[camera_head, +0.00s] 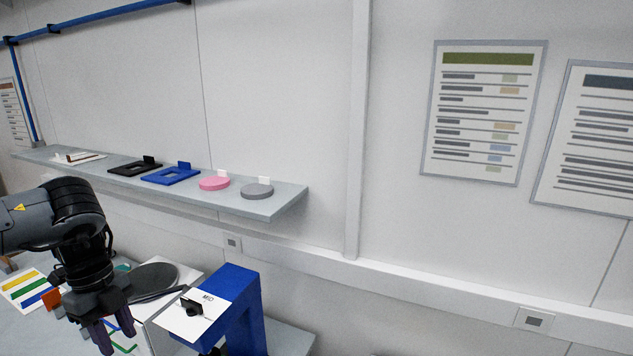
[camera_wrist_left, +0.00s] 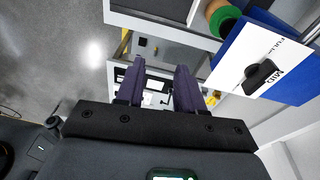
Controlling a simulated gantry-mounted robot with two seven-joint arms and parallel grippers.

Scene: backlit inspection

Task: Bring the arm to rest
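My left arm (camera_head: 50,215) comes in from the left in the head view, with its wrist bent down. My left gripper (camera_head: 114,334) points downward in front of the workbench, left of a blue stand (camera_head: 243,308). In the left wrist view its two dark fingers (camera_wrist_left: 159,85) are apart, with nothing held between them. The blue stand also shows in the wrist view (camera_wrist_left: 232,52), at the upper right. My right arm and right gripper are in neither view.
A white card with a black knob (camera_head: 193,307) lies on the blue stand. A dark round plate (camera_head: 155,277) sits behind my gripper. A wall shelf (camera_head: 285,200) carries a black frame (camera_head: 135,167), blue frame (camera_head: 171,176), pink disc (camera_head: 214,184) and grey disc (camera_head: 257,191).

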